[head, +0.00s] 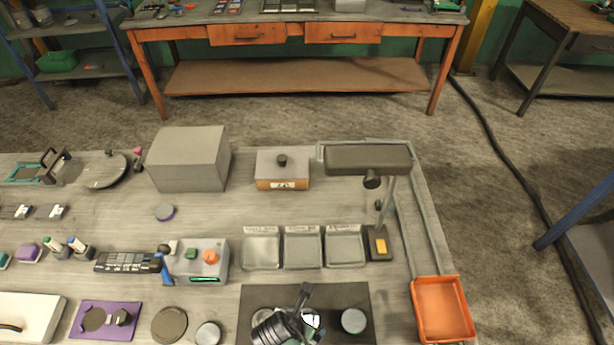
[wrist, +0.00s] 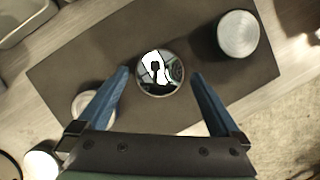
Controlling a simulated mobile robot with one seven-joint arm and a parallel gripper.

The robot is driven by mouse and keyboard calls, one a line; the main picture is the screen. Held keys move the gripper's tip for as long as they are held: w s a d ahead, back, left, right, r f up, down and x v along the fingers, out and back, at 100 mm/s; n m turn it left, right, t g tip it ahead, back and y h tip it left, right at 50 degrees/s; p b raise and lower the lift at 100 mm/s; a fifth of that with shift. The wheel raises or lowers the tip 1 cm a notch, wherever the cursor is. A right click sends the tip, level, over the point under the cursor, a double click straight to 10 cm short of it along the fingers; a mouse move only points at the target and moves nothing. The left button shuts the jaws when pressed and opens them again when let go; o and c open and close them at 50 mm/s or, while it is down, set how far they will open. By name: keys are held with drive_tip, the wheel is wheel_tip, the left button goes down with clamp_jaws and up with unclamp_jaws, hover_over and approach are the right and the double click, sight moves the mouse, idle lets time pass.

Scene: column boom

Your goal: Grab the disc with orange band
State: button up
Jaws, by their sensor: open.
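My gripper (wrist: 160,75) is open, its two blue fingers pointing down over a dark mat (wrist: 70,72). A round disc with a shiny, mirror-like top (wrist: 160,84) shows between the fingertips, with space on both sides. A grey-topped disc (wrist: 238,33) sits on the mat at the upper right; it also shows in the head view (head: 353,320). A pale disc (wrist: 84,104) is partly hidden by the left finger. No orange band can be made out on any disc; their sides are mostly hidden from above. In the head view my arm covers part of the mat.
Three square grey trays (head: 303,250) lie behind the mat. A lamp (head: 368,160) stands at the back right, an orange bin (head: 441,310) at the right edge. A control box (head: 203,262) and a small disc (head: 208,333) are left of the mat.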

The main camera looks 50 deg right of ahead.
clamp_jaws()
idle(0.5)
drive_tip(key=shift+r, duration=0.15)
